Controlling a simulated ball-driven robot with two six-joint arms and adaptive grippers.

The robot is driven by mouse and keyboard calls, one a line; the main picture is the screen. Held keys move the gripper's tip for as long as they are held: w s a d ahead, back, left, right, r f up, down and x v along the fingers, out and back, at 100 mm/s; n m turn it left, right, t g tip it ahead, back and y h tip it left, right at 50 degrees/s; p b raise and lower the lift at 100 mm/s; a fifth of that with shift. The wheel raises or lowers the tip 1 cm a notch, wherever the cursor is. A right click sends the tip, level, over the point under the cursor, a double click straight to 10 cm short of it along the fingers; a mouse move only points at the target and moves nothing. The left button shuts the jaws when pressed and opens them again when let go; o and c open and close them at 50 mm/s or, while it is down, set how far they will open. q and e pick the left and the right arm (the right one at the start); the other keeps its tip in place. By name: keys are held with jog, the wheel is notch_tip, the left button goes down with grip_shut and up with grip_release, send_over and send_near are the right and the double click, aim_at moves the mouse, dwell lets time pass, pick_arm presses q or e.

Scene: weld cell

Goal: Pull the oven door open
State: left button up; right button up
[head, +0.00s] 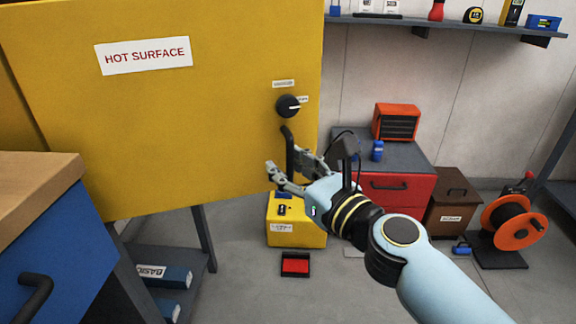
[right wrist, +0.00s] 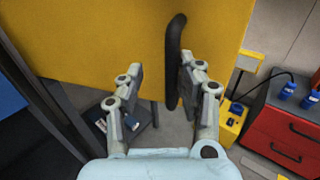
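The yellow oven door (head: 200,120) with a "HOT SURFACE" label fills the upper left of the head view and the top of the right wrist view (right wrist: 90,40). Its black vertical handle (head: 287,142) is near the door's right edge, below a round black knob (head: 288,106). My right gripper (head: 289,168) is open at the lower part of the handle. In the right wrist view the handle (right wrist: 173,50) shows between the two spread fingers, closer to the right one; I cannot tell whether they touch. My left gripper is not in view.
A blue drawer unit with a wooden top (head: 40,165) stands at left. A yellow box (head: 290,236) sits on the floor under the handle. A red cabinet (head: 395,188), a brown bin (head: 453,205) and an orange cable reel (head: 510,222) stand at right.

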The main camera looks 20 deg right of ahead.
jog(key=shift+s, duration=0.1)
jog(key=shift+s+a, duration=0.1)
jog(key=shift+s, duration=0.15)
jog(key=shift+s+a, duration=0.2)
jog(key=shift+s, duration=0.4)
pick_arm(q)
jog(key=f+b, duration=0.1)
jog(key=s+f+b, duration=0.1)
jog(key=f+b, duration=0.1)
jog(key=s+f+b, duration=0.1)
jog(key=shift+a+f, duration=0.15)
pick_arm(e)
jog(key=s+a, duration=0.3)
jog(key=s, duration=0.7)
jog(key=shift+a, duration=0.15)
jog(key=shift+s, duration=0.1)
jog(key=s+d+n+y, duration=0.1)
jog(key=s+d, duration=0.1)
jog(key=s, duration=0.5)
jog(key=shift+s+d, duration=0.15)
jog(key=shift+s, duration=0.05)
